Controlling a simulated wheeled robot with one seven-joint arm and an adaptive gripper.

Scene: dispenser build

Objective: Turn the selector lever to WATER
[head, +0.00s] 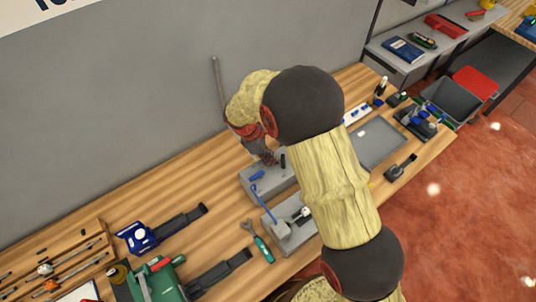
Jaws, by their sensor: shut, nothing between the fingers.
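A grey block-shaped unit (276,183) stands on the wooden bench below my gripper. A small blue part (257,176) lies along its top, and a short black upright part (283,161) stands on it. I cannot tell which of these is the selector lever, and no WATER label is readable. My gripper (268,160) points down at the back of the unit's top, close to the black part. Its fingers are shut and empty. I cannot tell whether they touch the unit. My arm hides the area to the right of it.
A second grey block (290,238) with a thin blue bent rod stands in front. A teal-handled wrench (262,248), a blue clamp (139,237) and a green power tool (164,284) lie to the left. A grey tray (379,143) is right of my arm. The wall rises behind.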

